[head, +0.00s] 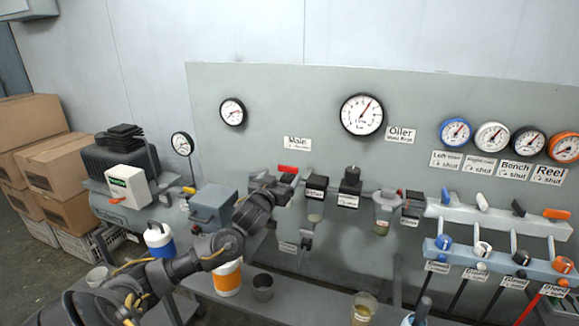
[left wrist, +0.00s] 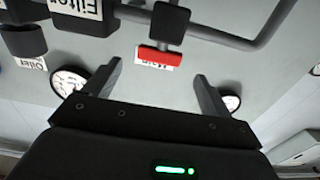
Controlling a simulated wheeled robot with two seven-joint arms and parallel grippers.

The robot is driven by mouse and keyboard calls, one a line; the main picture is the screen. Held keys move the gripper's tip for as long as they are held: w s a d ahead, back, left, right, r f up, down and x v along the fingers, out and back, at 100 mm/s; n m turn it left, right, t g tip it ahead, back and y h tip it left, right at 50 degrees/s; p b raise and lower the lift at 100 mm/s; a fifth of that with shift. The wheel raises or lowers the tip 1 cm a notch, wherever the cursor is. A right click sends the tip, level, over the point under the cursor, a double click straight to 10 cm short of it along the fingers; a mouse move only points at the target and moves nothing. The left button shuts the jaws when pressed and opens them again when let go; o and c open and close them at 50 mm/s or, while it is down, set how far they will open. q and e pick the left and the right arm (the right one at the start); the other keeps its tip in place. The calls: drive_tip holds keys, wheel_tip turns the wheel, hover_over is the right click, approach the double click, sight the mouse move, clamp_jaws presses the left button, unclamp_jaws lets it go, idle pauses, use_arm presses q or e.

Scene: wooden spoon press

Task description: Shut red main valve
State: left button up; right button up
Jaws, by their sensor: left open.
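The red main valve handle (head: 288,169) is on the pipe along the grey wall panel, just below the "Main" label (head: 297,144). In the left wrist view the red handle (left wrist: 158,57) sits at the end of a black valve body and partly covers that label (left wrist: 160,68). My left gripper (head: 280,184) is close to the valve in the head view. In the left wrist view its fingers (left wrist: 157,74) are spread apart, with the handle showing beyond the gap between them. Nothing is held. My right gripper is not seen.
The filter (head: 316,192) and further black-topped units hang on the pipe right of the valve. Gauges (head: 362,114) are on the panel above. Colour-marked valves (head: 445,241) stand at right. A grey box (head: 212,204), a compressor (head: 127,181) and cardboard boxes (head: 60,165) are at left.

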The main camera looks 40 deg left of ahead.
sight(287, 169)
use_arm(q)
drive_tip(key=p+x, duration=0.1)
drive_tip(key=x, duration=0.8)
drive_tip(key=shift+p, duration=0.3)
drive_tip(key=shift+s, duration=0.1)
drive_tip(key=c, duration=1)
